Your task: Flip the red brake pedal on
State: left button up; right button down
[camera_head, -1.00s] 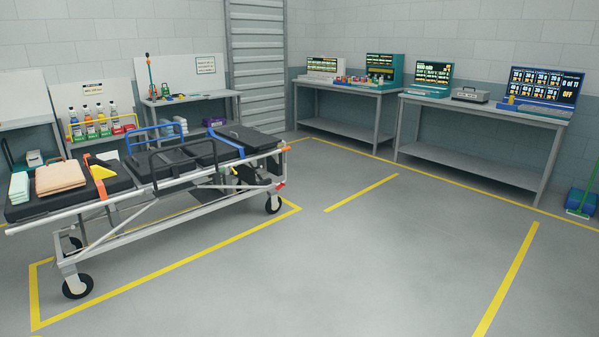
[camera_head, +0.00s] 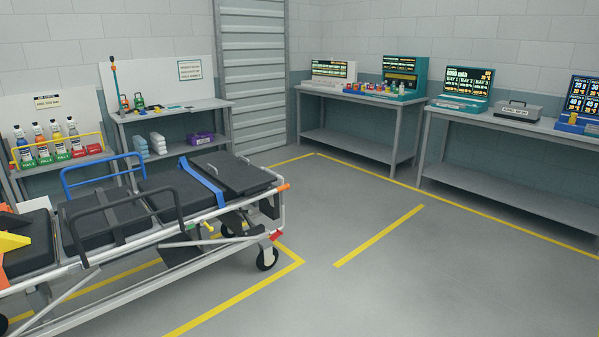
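The wheeled stretcher (camera_head: 125,217) stands at the left, its near end cut off by the picture's edge. A small red part (camera_head: 276,237), which looks like the brake pedal, sits low at the stretcher's right end, just above a black caster wheel (camera_head: 267,259). It is too small to tell whether it is up or down. Neither of my grippers is in view.
The stretcher stands in a yellow floor outline (camera_head: 235,296). Open grey floor (camera_head: 400,285) lies to its right. Workbenches with screens stand along the right wall, including a grey bench (camera_head: 500,183). A shelf bench (camera_head: 165,116) stands behind the stretcher.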

aim_at(275, 236)
jog(key=i+u, duration=0.1)
jog(key=i, duration=0.5)
jog(key=i+l+u, duration=0.1)
jog(key=i, duration=0.55)
jog(key=i+l, duration=0.15)
jog(key=i, duration=0.45)
jog(key=i+l+u, duration=0.15)
jog(key=i, duration=0.45)
jog(key=i+l+u, duration=0.2)
jog(key=i, duration=0.2)
jog(key=i+l+u, duration=0.2)
jog(key=i, duration=0.15)
